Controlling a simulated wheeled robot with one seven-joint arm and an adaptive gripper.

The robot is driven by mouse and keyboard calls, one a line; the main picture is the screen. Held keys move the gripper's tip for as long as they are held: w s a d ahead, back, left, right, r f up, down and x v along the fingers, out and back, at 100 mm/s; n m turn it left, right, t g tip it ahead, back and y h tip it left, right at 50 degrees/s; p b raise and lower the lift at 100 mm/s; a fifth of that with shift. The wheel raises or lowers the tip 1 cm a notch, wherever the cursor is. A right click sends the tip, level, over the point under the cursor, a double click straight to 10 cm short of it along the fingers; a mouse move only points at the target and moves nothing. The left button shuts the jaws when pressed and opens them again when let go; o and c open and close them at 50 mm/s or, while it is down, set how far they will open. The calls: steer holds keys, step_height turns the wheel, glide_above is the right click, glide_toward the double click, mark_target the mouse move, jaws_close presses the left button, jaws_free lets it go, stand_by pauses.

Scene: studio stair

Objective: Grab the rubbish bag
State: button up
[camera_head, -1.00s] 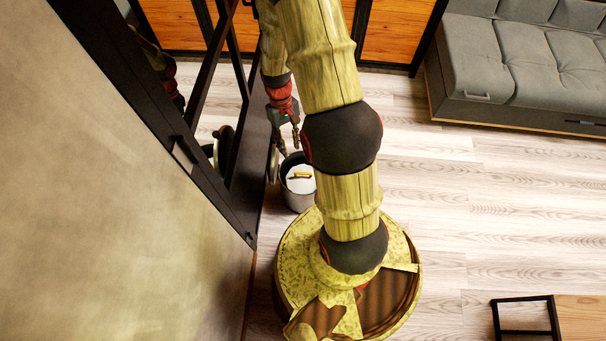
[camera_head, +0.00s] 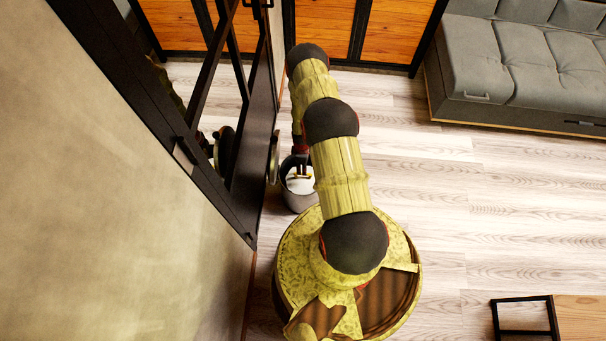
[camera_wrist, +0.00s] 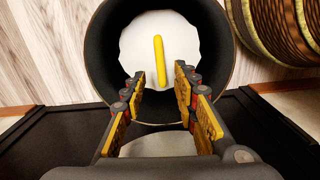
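The rubbish bag is white and rounded (camera_wrist: 185,40), with a raised yellow strip (camera_wrist: 158,58) across its top. It sits inside a dark round bin (camera_wrist: 101,50). In the head view the bin (camera_head: 298,204) stands on the floor beside my base, and part of the bag (camera_head: 304,186) shows in it. My gripper (camera_wrist: 160,76) is open and points down into the bin. Its two fingers are apart, one on each side of the strip's near end, and I see nothing gripped. I cannot tell the depth gap between fingertips and strip. My arm hides most of the gripper in the head view.
A dark-framed glass door or partition (camera_head: 262,130) stands close left of the bin. A grey sofa (camera_head: 505,65) is at the upper right, and orange cabinets (camera_head: 322,30) are at the back. A small table (camera_head: 580,316) is at the lower right. Open wooden floor lies right.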

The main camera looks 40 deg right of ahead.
mark_target(303, 184)
steer(key=shift+w+d+f+n, duration=0.1)
steer(key=shift+w+n, duration=0.1)
steer(key=shift+n, duration=0.1)
steer(key=shift+f, duration=0.3)
steer(key=shift+s+f+b, duration=0.15)
steer(key=shift+f+b, duration=0.7)
steer(key=shift+f, duration=0.95)
steer(key=shift+s+f+b, duration=0.15)
steer(key=shift+f+b, duration=0.7)
steer(key=shift+f, duration=0.9)
steer(key=shift+r, duration=0.1)
steer(key=shift+c, duration=1)
jaws_close()
